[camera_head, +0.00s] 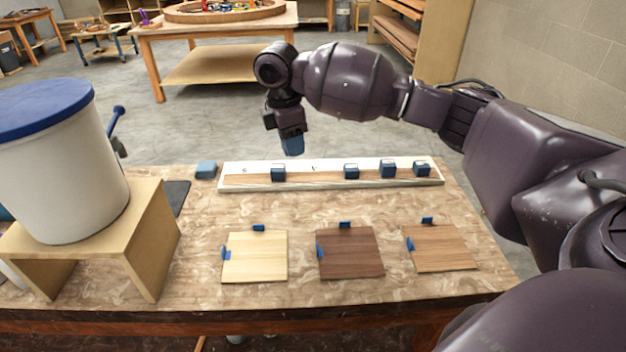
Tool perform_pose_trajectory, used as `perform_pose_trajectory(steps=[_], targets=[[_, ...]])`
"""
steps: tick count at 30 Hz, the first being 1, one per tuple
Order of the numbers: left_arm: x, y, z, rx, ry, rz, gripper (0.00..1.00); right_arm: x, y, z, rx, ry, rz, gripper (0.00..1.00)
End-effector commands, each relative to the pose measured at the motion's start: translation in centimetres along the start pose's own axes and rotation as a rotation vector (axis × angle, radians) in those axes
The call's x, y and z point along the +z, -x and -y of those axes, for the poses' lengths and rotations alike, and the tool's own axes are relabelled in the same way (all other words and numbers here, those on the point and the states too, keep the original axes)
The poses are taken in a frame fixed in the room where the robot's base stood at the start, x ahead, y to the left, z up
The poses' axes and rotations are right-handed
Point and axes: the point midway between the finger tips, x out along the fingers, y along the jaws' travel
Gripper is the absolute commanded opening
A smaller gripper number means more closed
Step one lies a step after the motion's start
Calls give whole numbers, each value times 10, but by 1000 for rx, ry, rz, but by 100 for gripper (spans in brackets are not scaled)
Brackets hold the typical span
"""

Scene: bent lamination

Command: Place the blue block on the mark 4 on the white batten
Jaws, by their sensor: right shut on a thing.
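The white batten (232,170) lies along the far part of the workbench, with a wood strip along its front. Several dark blue blocks sit on it: one left of the middle (278,173), and others to the right (351,171), (387,169), (421,168). Two small dark marks show on its white top, one near the left end and one in the gap right of the left block; they are too small to read surely. My right gripper (289,132) is shut on a blue block (292,144), held above and behind the batten. My left gripper is out of view.
A lighter blue block (206,170) lies left of the batten. Three wooden squares (255,258), (350,254), (441,248) with blue tabs lie in front. A white bucket (60,165) with a blue lid stands on a wooden stand (150,235) at left.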

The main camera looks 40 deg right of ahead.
Motion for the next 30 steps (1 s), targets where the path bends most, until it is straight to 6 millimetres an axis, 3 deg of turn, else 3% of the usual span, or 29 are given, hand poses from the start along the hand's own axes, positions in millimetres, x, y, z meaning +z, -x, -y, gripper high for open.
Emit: perform_pose_trajectory(steps=[18, 30], targets=[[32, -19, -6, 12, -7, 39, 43, 64, 6, -81, 99, 837, -1, 4], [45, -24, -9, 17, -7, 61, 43, 94, 11, -109, 149, 1227, 0, 4]])
